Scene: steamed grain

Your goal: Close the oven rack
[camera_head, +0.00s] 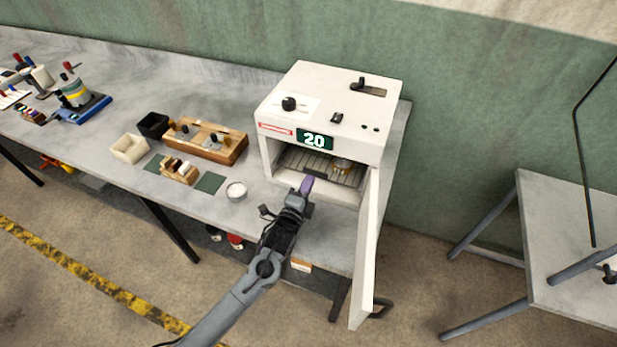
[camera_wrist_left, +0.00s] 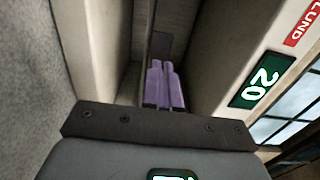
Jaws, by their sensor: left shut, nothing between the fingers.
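The oven (camera_head: 335,105) is a white box with a green display reading 20. Its door (camera_head: 366,245) hangs open at the right side. The slatted grey oven rack (camera_head: 300,158) lies inside the chamber, with a small round yellowish dish (camera_head: 342,166) on it. My left gripper (camera_head: 307,184) is at the oven mouth, low and in front of the rack. Its purple fingertips also show in the left wrist view (camera_wrist_left: 164,84), together and empty, pointing into the chamber. I cannot tell whether they touch the rack.
The open door bounds the right side of my arm. Another table (camera_head: 560,210) stands at right.

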